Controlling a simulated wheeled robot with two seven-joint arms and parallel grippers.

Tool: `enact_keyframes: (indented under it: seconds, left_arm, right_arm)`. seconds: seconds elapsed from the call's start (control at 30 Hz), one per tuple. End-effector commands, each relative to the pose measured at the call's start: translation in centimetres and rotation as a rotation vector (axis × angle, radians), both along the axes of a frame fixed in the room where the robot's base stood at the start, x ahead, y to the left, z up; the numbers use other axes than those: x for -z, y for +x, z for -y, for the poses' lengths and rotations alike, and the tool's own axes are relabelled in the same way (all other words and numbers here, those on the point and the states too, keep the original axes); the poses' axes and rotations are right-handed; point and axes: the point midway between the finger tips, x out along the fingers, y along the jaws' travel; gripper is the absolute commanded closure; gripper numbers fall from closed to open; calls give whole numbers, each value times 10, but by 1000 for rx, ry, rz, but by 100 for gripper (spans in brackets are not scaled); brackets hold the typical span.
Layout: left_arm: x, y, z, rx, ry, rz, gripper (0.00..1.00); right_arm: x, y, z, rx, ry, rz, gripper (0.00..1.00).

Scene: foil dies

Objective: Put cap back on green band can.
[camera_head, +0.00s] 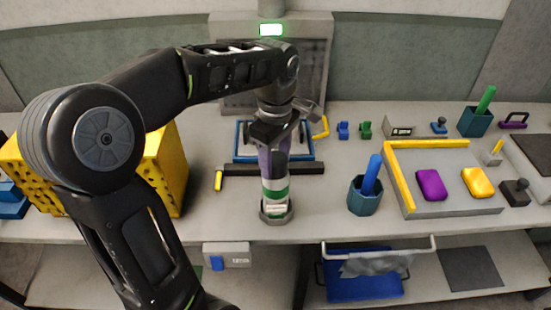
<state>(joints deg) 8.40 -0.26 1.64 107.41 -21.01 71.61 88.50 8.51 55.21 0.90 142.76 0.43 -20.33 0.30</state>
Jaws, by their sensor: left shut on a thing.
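The green band can (275,193) stands upright in a grey holder (277,217) near the front edge of the bench. It has a green band and a pale label. A purple piece (265,160), which looks like the cap, is directly above the can, partly hidden by the fingers. My left gripper (274,147) points down over the can and is shut on this purple piece. I cannot tell whether the piece touches the can's top. My right gripper is not in view.
A blue-framed tray (240,155) and a black bar (300,168) lie behind the can. A teal cup (365,200) with a blue stick stands to its right. A grey tray with yellow edges (390,170) is farther right. A yellow perforated box (165,165) stands left.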

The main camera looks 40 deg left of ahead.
Motion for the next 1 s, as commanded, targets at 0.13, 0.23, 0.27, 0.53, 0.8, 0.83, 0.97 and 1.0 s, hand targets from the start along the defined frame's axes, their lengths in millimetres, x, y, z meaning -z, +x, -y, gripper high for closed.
enact_keyframes:
  seconds: [0.13, 0.23, 0.27, 0.53, 0.8, 0.83, 0.97, 1.0]
  left_arm:
    - [0, 0, 0, 0, 0, 0, 86]
    - [0, 0, 0, 0, 0, 0, 86]
    - [0, 0, 0, 0, 0, 0, 86]
    - [0, 0, 0, 0, 0, 0, 29]
    - [0, 0, 0, 0, 0, 0, 21]
    - [0, 0, 0, 0, 0, 0, 19]
    - [0, 0, 0, 0, 0, 0, 8]
    - [0, 0, 0, 0, 0, 0, 5]
  right_arm:
    - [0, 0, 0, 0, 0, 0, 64]
    - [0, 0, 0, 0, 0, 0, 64]
    - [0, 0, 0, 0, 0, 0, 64]
    - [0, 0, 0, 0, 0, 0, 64]
    - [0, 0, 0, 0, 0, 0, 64]
    - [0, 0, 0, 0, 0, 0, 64]
    - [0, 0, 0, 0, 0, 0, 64]
    - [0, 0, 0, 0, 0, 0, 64]
